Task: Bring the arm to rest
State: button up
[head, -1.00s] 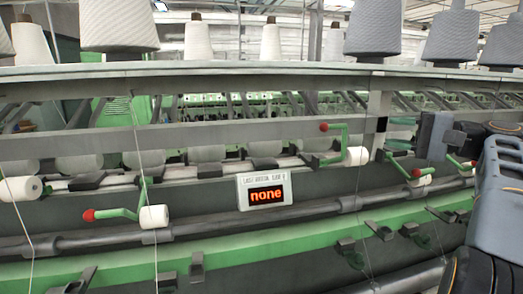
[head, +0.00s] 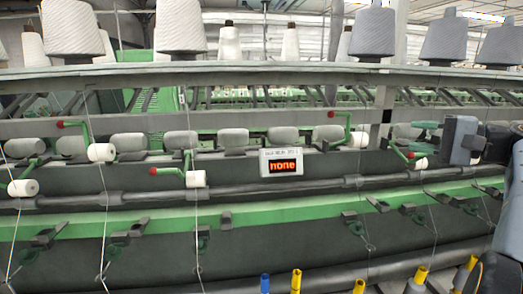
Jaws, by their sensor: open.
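My gripper (head: 464,142) shows at the right edge of the head view, its grey fingers in front of the spinning frame. It is open, and I see nothing between its fingers. The dark wrist and a blue-grey link of my arm (head: 510,215) run down the right edge, partly cut off by the picture. The gripper overlaps the right end of the bobbin row in the picture; I cannot tell how far it is from the machine.
The spinning frame (head: 250,215) spans the view. Its display (head: 281,162) reads "none". Red-tipped green arms carry white rollers (head: 195,179). Large yarn cones (head: 180,25) stand on the top shelf. A blue bobbin (head: 265,283) and several yellow ones (head: 296,280) line the bottom.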

notch_tip(320, 180, down, 18)
jog(key=m+g+h, duration=0.3)
jog(key=h, duration=0.4)
jog(key=s+a+f+n+g+h, duration=0.1)
jog(key=s+a+f+n+h, duration=0.2)
jog(key=s+a+f+n, duration=0.2)
jog(key=s+a+f+n+g+h, duration=0.2)
jog(key=s+a+f+n, duration=0.4)
jog(key=s+a, duration=0.5)
notch_tip(320, 180, down, 3)
jog(key=a, duration=0.2)
jog(key=shift+s+a+r+h, duration=0.15)
jog(key=shift+s+a+h, duration=0.15)
jog(key=shift+a+h, duration=0.1)
jog(key=shift+d, duration=0.15)
